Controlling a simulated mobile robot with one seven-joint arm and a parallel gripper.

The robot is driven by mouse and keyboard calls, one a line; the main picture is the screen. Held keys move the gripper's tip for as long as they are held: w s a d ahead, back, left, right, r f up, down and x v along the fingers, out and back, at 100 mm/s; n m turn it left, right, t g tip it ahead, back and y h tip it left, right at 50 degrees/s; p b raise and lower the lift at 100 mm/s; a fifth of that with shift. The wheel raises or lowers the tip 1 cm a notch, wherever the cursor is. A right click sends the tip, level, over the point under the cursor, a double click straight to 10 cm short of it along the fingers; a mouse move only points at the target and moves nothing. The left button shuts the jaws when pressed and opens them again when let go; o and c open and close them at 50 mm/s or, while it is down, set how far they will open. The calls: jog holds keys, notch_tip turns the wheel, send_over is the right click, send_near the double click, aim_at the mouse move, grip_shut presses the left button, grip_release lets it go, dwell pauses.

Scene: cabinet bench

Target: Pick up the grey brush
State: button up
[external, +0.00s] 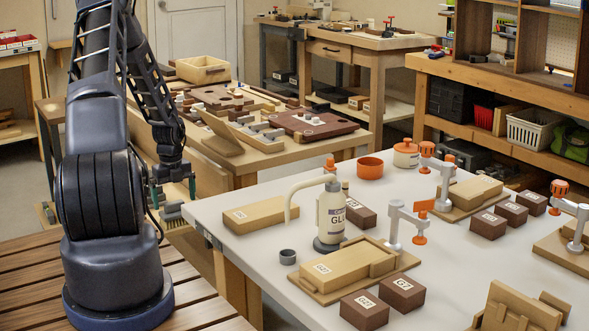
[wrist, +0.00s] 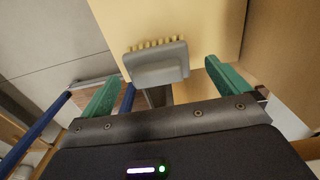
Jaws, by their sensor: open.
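The grey brush (wrist: 157,66) has a blocky grey head, a row of pale yellow bristles and a grey handle that runs down toward my gripper. In the wrist view it lies in the middle, between and slightly beyond the two green fingertips of my gripper (wrist: 162,76). The fingers are spread, with space between each finger and the brush. In the external view my gripper (external: 172,190) points down at the left, and the brush (external: 171,212) shows just below it. The lower end of the handle is hidden in the wrist view.
A white-topped table (external: 260,255) with a glue bottle (external: 331,218), wooden blocks and dark boxes stands right of my gripper. A wooden bench (external: 240,165) with trays is behind it. A pale wooden surface (wrist: 200,25) lies behind the brush in the wrist view.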

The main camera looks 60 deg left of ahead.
aim_at(175, 211)
jog(key=shift+s+d+f, duration=0.15)
jog(key=shift+f, duration=1.2)
jog(key=shift+s+d+f, duration=0.1)
jog(key=shift+f, duration=1.25)
jog(key=c, duration=0.9)
jog(key=shift+r, duration=0.1)
